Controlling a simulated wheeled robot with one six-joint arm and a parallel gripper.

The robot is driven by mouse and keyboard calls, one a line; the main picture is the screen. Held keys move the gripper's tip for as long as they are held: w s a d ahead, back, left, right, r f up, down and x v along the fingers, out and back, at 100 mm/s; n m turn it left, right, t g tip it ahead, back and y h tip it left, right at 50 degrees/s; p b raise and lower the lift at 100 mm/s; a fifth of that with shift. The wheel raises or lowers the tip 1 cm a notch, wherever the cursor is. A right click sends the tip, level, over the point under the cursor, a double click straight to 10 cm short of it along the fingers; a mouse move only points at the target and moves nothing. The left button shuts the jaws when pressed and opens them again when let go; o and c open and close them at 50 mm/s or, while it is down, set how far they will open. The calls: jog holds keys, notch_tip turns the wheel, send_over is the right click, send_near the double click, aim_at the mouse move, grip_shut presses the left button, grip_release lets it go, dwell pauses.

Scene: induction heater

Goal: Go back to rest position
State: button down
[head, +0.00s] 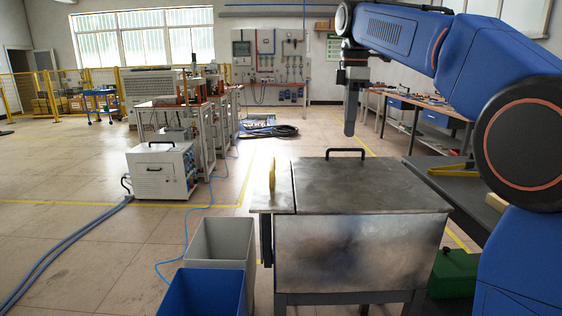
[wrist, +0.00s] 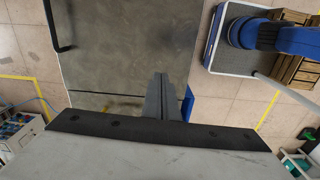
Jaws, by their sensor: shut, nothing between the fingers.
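My gripper (head: 350,128) hangs down from my blue arm in the head view, above the back part of a metal box with a flat lid (head: 370,188). Its fingers are shut with nothing between them. In the wrist view my gripper (wrist: 158,82) points at the grey lid (wrist: 120,45) from above, apart from it. The lid has a black handle (head: 345,151) along its back edge, which also shows at the upper left of the wrist view (wrist: 50,25). The lid lies flat and closed.
A grey bin (head: 222,240) and a blue bin (head: 203,292) stand left of the box. A yellow upright part (head: 272,177) rises from the box's left strip. A workbench (head: 425,108) stands behind at right, and a white heater unit (head: 160,170) at left. Floor between is open.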

jog(key=s+d+f+m+t, duration=0.1)
jog(key=s+d+f+m, duration=0.25)
jog(key=s, duration=0.25)
jog(key=s+d+f+m+t, duration=0.1)
jog(key=s+d+f+m, duration=0.15)
jog(key=s+f, duration=0.35)
jog(key=s+d+f+m+t, duration=0.1)
jog(key=s+d+f+m, duration=0.2)
jog(key=s, duration=0.4)
jog(key=s+d+f+m+t, duration=0.1)
jog(key=s+d+f+m, duration=0.1)
jog(key=s+f+m, duration=0.6)
jog(key=s+f, duration=0.7)
jog(key=f, duration=0.4)
jog(key=shift+s+m+t, duration=0.15)
jog(key=shift+m+t, duration=0.15)
jog(key=shift+t, duration=0.1)
